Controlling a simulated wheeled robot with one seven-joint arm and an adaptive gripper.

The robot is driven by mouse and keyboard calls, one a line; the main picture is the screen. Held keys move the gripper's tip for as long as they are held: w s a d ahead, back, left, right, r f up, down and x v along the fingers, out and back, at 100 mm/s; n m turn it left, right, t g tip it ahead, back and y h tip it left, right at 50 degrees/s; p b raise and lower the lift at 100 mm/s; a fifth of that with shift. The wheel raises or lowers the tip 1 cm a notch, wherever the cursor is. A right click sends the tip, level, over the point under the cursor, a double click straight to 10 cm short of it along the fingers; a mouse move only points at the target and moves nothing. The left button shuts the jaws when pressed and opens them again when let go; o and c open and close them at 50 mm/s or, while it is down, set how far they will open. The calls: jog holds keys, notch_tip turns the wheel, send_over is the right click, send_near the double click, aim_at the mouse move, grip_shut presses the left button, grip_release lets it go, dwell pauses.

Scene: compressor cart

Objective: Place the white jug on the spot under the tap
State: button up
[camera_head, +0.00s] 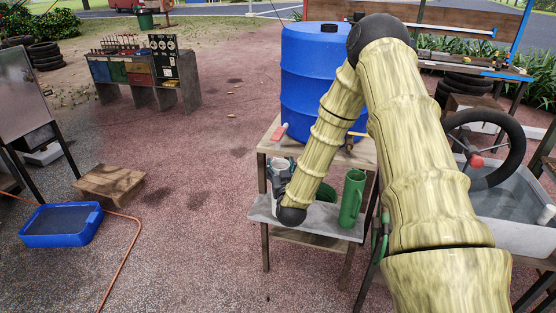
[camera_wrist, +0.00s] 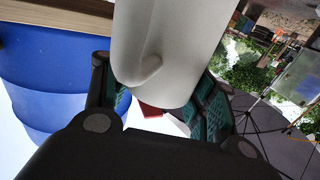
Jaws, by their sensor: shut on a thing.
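The white jug (camera_wrist: 172,40) fills the upper middle of the wrist view, between the green-padded fingers of my gripper (camera_wrist: 160,98), which is shut on it. In the head view a small pale part of the jug (camera_head: 281,166) shows beside my gripper, above the grey lower shelf (camera_head: 262,210); my arm hides much of both. I cannot tell whether the jug touches the shelf. A red part (camera_wrist: 151,111) also shows beyond the jug in the wrist view.
The blue barrel (camera_head: 310,65) stands on a wooden stand (camera_head: 269,143). A grey basin (camera_head: 510,200) is at right.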

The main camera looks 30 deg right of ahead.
aim_at(279, 160)
jog(key=x, duration=0.4)
jog(key=shift+w+d, duration=0.1)
jog(key=shift+w, duration=0.1)
jog(key=shift+w+d+f+p, duration=0.3)
jog(key=shift+w+f, duration=0.05)
jog(key=shift+w, duration=0.25)
jog(key=shift+w+d+f+p, duration=0.3)
jog(key=shift+w+f, duration=0.1)
jog(key=shift+w, duration=0.25)
jog(key=shift+f, duration=0.1)
jog(key=o, duration=1.4)
